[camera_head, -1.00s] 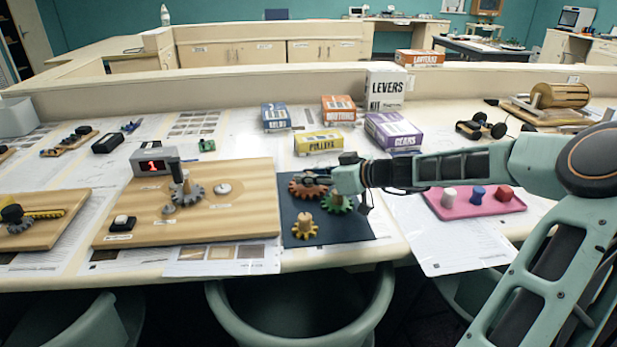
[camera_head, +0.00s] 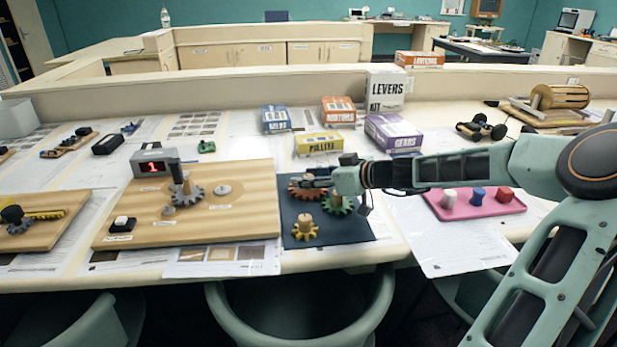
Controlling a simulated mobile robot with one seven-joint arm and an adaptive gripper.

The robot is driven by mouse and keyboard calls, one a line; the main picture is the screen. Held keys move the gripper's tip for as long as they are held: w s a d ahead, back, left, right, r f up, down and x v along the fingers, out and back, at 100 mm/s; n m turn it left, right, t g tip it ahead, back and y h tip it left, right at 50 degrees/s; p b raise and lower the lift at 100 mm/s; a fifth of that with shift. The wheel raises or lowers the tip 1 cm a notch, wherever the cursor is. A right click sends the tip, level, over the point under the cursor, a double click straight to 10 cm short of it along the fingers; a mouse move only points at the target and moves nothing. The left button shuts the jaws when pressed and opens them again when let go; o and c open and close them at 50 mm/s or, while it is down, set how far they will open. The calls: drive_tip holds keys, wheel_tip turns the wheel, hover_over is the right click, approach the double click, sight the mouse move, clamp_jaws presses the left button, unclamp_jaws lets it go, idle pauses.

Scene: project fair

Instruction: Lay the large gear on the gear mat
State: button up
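The dark blue gear mat (camera_head: 364,229) lies on the table right of the wooden board. A reddish-brown gear (camera_head: 295,191), the widest-looking one, is at the mat's back left. A green gear (camera_head: 335,207) and a small yellow gear (camera_head: 304,233) with a wooden peg are also on the mat. My gripper (camera_head: 310,182) reaches in from the right, its fingers at the reddish-brown gear and partly covering it. I cannot tell whether the fingers grip it or whether the gear lies flat on the mat.
A wooden board (camera_head: 250,215) holds a grey gear (camera_head: 188,192) and a red-digit display box (camera_head: 155,163). A pink tray (camera_head: 474,209) with coloured pegs stands right of the mat. Kit boxes, including a purple one (camera_head: 394,134), stand behind it. Paper sheets cover much of the table.

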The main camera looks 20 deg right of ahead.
drive_tip(key=v, duration=1.2)
drive_tip(key=shift+r+p, duration=0.1)
drive_tip(key=shift+p, duration=0.2)
